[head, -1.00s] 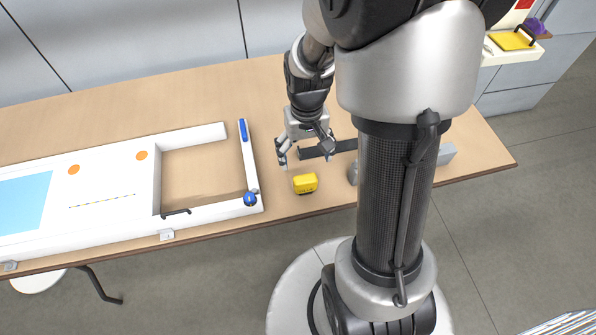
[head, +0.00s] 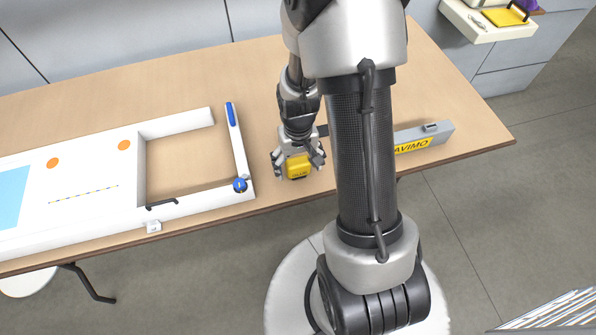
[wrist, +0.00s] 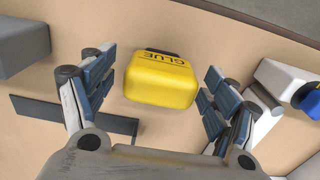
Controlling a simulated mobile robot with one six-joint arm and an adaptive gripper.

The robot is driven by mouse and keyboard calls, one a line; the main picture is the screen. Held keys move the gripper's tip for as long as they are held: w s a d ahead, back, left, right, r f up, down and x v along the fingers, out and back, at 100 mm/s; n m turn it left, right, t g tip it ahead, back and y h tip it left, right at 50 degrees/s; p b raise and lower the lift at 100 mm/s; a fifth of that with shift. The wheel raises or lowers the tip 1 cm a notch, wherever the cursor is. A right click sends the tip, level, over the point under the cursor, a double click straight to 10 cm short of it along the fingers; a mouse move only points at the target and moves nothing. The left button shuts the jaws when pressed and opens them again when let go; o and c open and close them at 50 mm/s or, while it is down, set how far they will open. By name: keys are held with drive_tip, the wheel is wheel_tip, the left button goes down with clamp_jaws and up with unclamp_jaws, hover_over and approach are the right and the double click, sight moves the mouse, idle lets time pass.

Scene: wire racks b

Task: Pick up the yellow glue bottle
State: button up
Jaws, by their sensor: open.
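The yellow glue bottle (head: 298,167) is a small block-like bottle with dark "GLUE" lettering and a dark cap. It rests on the wooden table near the front edge. In the wrist view the bottle (wrist: 162,80) lies between my gripper's two fingers, with a gap on each side. My gripper (head: 298,165) is open and reaches down around the bottle from behind. In the wrist view my gripper (wrist: 160,95) has its blue-grey finger pads spread apart, and neither appears to touch the bottle.
A white frame (head: 205,203) with a blue knob (head: 240,185) stands just left of my gripper. A grey box marked "AVIMO" (head: 425,137) lies to the right, partly behind my arm. A dark flat bar (wrist: 75,118) lies near the left finger. The table's front edge is close.

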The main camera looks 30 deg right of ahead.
sight(298, 161)
drive_tip(key=shift+c, duration=0.4)
drive_tip(key=c, duration=1.3)
drive_tip(key=shift+c, duration=0.2)
drive_tip(key=shift+r, duration=0.1)
wheel_tip(298, 161, up, 20)
drive_tip(key=p, duration=0.6)
drive_tip(key=o, duration=0.8)
drive_tip(key=c, duration=0.4)
